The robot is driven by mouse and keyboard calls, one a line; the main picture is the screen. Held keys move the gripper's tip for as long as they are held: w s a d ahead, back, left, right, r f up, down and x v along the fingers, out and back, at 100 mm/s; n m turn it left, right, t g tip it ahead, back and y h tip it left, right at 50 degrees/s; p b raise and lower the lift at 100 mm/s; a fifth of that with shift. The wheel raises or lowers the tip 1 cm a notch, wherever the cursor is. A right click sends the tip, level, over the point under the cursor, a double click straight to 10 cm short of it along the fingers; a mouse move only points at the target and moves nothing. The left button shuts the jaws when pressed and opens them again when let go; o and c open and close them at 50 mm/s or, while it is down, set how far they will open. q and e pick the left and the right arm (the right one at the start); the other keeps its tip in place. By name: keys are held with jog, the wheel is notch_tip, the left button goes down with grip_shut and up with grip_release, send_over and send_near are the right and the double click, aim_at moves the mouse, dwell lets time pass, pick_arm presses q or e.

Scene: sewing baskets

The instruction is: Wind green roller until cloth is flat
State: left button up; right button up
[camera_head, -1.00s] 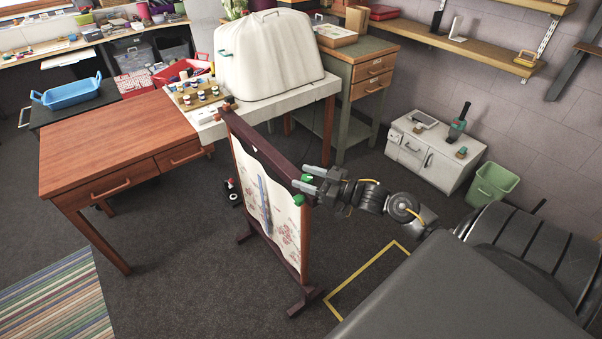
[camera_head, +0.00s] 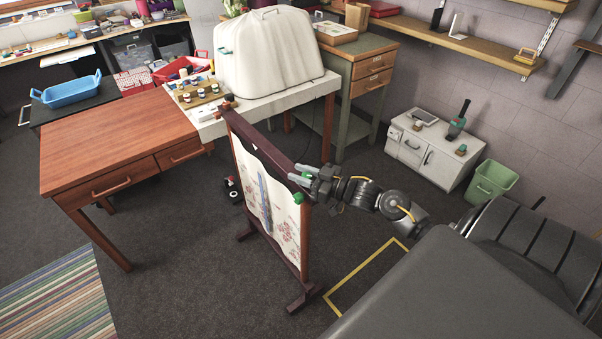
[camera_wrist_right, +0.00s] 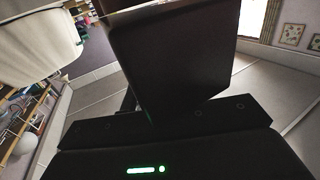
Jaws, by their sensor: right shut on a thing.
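A dark wooden frame on feet holds a pale cloth (camera_head: 283,222) with a floral print and a blue strip down it. The cloth hangs upright, and its top edge is wavy. The green roller knob (camera_head: 298,198) shows at the near top corner of the frame. My right gripper (camera_head: 306,176) is at that corner, shut on the green roller's end, which its fingers partly hide. The right wrist view shows mostly a dark part of my gripper (camera_wrist_right: 170,65), and the roller cannot be made out there. My left gripper is not in view.
A brown wooden desk (camera_head: 110,140) stands left of the frame. A white table with a covered machine (camera_head: 268,55) stands behind it. A white cabinet (camera_head: 432,155) and a green bin (camera_head: 491,180) are at the right.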

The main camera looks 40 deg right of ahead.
jog(key=m+h+p, duration=0.1)
jog(key=m+t+h+p, duration=0.1)
jog(key=h, duration=0.1)
jog(key=m+h+p, duration=0.1)
jog(key=p, duration=0.1)
jog(key=shift+r+h, duration=0.25)
jog(key=shift+h, duration=0.05)
jog(key=shift+w+d+f+m+t+h+p, duration=0.1)
jog(key=shift+d+m+t+h+p, duration=0.1)
jog(key=shift+m+h, duration=0.35)
jog(key=shift+d+f+m+t+h+p, duration=0.15)
jog(key=shift+m+h, duration=0.2)
jog(key=shift+h, duration=0.3)
jog(key=o, duration=1)
jog(key=shift+s+b, duration=1.4)
jog(key=shift+s, duration=4.05)
